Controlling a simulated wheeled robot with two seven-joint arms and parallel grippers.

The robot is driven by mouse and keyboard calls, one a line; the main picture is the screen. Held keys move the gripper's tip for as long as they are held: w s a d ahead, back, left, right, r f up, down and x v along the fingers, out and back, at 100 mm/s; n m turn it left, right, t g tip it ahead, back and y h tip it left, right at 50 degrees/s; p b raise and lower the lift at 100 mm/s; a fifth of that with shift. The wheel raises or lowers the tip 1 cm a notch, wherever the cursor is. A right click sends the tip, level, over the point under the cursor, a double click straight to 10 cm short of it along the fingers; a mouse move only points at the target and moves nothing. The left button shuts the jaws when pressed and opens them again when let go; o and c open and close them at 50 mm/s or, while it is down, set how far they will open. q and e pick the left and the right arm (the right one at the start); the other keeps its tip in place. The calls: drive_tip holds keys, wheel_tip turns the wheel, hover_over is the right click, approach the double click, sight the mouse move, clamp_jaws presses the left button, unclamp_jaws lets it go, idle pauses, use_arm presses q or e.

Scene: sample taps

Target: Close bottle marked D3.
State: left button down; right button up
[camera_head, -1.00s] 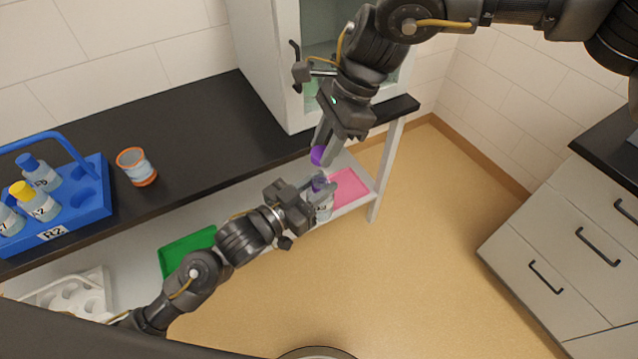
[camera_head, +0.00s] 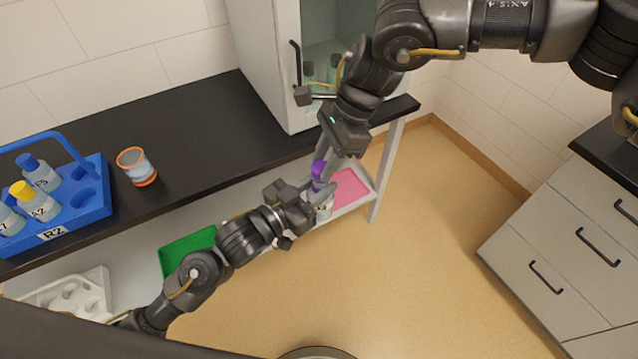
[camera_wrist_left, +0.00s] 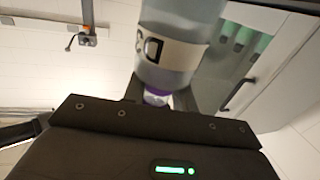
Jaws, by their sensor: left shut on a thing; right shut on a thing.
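My left gripper (camera_head: 318,194) is shut on a clear bottle (camera_head: 323,212) and holds it off the counter's front edge. In the left wrist view the bottle (camera_wrist_left: 178,62) shows a white label, partly cut off, that seems to read D3 upside down. My right gripper (camera_head: 326,170) is shut on a purple cap (camera_head: 318,168) directly above the bottle. Purple also shows at the bottle's neck end in the left wrist view (camera_wrist_left: 157,97). The fingers hide the joint, so I cannot tell whether the cap touches the neck or sits on it.
A blue rack (camera_head: 100,207) marked R2 with several bottles and an orange-rimmed jar (camera_head: 137,166) stand on the black counter. A green tray (camera_head: 186,250), a pink tray (camera_head: 350,190) and a white rack (camera_head: 75,298) lie on the lower shelf. A glass-door cabinet (camera_head: 262,60) stands behind.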

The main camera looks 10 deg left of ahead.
drive_tip(key=shift+a+r, duration=0.1)
drive_tip(key=shift+a, duration=0.05)
idle(0.5)
drive_tip(key=shift+f, duration=0.9)
drive_tip(key=shift+f, duration=0.6)
